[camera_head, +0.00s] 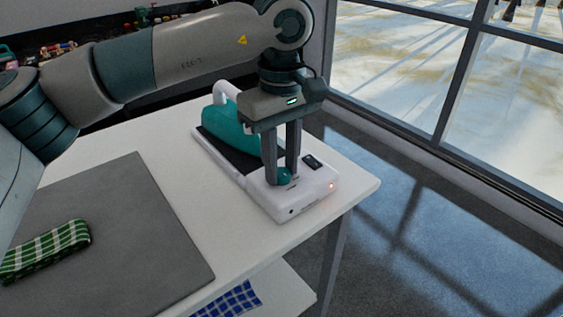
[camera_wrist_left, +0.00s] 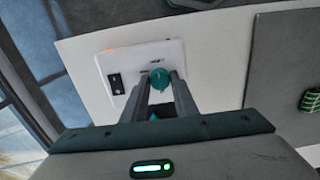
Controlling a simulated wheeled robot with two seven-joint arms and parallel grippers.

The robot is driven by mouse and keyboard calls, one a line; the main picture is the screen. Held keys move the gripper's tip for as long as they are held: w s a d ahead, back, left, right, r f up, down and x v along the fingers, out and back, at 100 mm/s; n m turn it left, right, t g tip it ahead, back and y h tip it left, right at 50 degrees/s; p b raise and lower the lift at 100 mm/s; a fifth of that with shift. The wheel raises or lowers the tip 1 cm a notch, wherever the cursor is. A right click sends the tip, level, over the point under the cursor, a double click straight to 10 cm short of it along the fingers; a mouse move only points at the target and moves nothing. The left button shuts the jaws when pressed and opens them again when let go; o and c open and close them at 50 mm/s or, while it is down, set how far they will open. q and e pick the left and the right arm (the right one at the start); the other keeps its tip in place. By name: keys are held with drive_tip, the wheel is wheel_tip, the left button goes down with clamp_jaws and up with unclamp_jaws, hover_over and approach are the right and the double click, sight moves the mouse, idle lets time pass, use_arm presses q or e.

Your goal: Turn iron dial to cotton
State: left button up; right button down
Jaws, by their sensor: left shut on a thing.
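The iron station is a white base with a teal iron (camera_head: 232,126) resting on its dark plate. The front white box (camera_head: 308,192) carries a teal dial (camera_head: 285,176), a black switch and a small lit orange light. My left gripper (camera_head: 284,180) points down over the box, its two fingers shut on the dial. The left wrist view shows the dial (camera_wrist_left: 160,78) between the fingertips, with a pale mark on its top. The lettering around the dial is too small to read, so its setting cannot be told. My right gripper is not in view.
The white table (camera_head: 185,215) carries a grey mat (camera_head: 130,245) with a folded green checked cloth (camera_head: 45,250) on it. A blue checked cloth (camera_head: 235,300) lies on a lower shelf. The table's right edge is close to the box. Windows stand at the right.

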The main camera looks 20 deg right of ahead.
sight(281, 171)
use_arm(q)
drive_tip(key=o, duration=1.1)
drive_tip(key=shift+c, duration=0.2)
drive_tip(key=shift+r, duration=0.1)
wheel_tip(281, 171, up, 17)
drive_tip(key=p, duration=0.1)
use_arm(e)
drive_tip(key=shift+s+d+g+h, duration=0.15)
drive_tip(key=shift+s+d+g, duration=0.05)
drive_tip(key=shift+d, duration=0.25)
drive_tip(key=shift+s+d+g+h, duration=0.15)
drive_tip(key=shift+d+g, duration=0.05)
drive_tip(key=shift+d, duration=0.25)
use_arm(q)
drive_tip(key=shift+r, duration=0.1)
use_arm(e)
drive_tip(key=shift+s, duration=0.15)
